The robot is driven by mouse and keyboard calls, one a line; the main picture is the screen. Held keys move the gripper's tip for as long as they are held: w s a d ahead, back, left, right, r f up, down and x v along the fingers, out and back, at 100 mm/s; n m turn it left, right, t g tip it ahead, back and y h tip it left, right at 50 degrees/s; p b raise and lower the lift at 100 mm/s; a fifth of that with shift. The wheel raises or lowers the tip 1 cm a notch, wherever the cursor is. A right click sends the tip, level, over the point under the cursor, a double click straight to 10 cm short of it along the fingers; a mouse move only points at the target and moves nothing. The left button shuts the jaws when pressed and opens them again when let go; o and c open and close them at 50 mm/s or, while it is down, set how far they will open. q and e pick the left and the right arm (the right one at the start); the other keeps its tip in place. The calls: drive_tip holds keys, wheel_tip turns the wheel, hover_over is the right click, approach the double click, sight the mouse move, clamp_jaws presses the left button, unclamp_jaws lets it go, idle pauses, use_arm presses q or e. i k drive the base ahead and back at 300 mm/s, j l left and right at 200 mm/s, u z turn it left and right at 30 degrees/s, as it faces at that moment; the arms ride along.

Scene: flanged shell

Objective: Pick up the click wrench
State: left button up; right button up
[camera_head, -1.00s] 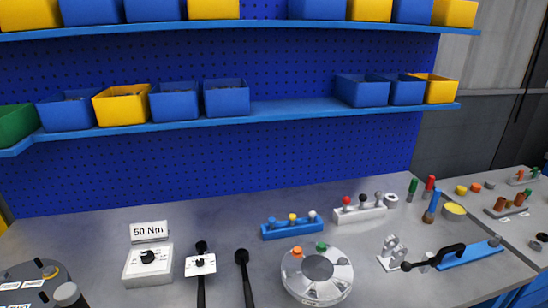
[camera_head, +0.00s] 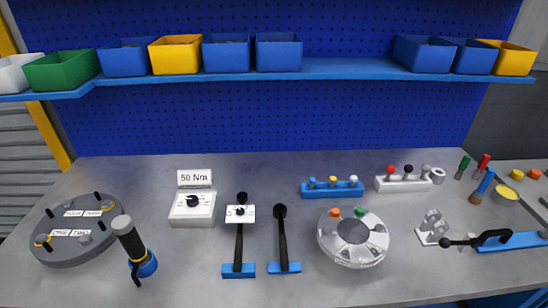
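Two long black wrench-like tools lie on the grey bench near its front middle, each with its handle end at a blue block. The left one (camera_head: 239,245) has a white plate with a black knob near its far end. The right one (camera_head: 282,234) is plain black with a rounded head. I cannot tell from the picture alone which of them is the click wrench. Behind and to their left stands a white box (camera_head: 191,211) with a black dial and a "50 Nm" sign (camera_head: 194,178). Neither of my grippers is in view.
A round dark fixture (camera_head: 70,252) and a grey-topped black tool (camera_head: 130,243) stand at left. A round silver flanged part (camera_head: 352,238) sits right of the wrenches. Blue (camera_head: 331,189) and white (camera_head: 403,184) peg racks stand behind. A black-handled clamp (camera_head: 490,239) is at right.

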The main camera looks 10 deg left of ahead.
sight(242, 200)
drive_tip(key=u, duration=1.85)
drive_tip(key=z, duration=1.2)
drive_tip(key=j+z, duration=0.35)
drive_tip(key=k+j+z, duration=0.15)
drive_tip(key=j+z, duration=0.15)
drive_tip(key=k+j+z, duration=0.2)
drive_tip(key=j+z, duration=0.15)
drive_tip(key=k+j+z, duration=0.15)
drive_tip(key=j+z, duration=0.15)
drive_tip(key=j, duration=0.15)
